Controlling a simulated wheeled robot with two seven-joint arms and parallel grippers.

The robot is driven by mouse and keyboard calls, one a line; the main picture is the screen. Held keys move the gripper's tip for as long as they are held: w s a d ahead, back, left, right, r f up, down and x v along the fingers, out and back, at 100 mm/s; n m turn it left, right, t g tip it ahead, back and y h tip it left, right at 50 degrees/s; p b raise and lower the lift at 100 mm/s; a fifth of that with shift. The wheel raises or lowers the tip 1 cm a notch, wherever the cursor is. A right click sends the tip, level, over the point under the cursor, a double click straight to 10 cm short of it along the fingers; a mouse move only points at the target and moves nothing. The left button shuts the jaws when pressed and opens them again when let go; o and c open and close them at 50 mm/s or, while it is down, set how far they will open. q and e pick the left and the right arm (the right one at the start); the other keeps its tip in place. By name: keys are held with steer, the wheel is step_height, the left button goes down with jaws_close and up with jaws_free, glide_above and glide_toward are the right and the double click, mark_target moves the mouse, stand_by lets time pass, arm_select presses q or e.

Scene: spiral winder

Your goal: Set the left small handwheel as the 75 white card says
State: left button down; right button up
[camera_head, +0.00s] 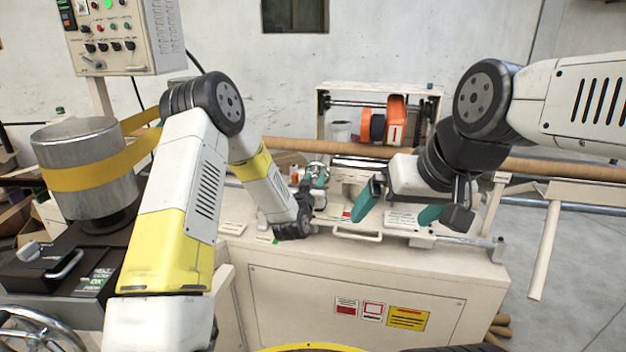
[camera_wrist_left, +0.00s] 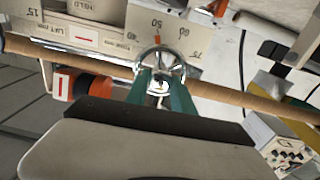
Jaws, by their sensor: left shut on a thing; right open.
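An orange mark stands near the 50. My left gripper (camera_wrist_left: 161,84) has its teal fingers shut on the handwheel's middle; the fingers hide part of the hub. In the head view, the handwheel (camera_head: 316,168) is small at the end of my left gripper (camera_head: 308,186). My right gripper (camera_head: 400,208) is open and empty above the machine's front top, its teal fingers wide apart. I cannot tell which card is the 75 white card.
A pale card (camera_head: 403,219) with unreadable print lies under my right gripper. A long brown tube (camera_head: 560,169) crosses behind both grippers. An orange-and-black unit (camera_head: 396,118) stands in the rear frame. A metal drum with a yellow belt (camera_head: 85,178) is at the left.

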arm_select(q)
steer(key=shift+m, duration=0.3)
steer(key=m, duration=0.3)
steer(key=shift+d+m, duration=0.2)
steer(key=shift+m, duration=0.1)
steer(key=m, duration=0.4)
steer(key=shift+m, duration=0.3)
steer(key=m, duration=0.4)
steer(key=shift+d+f, duration=0.1)
steer(key=shift+f, duration=0.05)
steer(key=shift+m, duration=1.5)
steer(key=c, duration=1.1)
jaws_free()
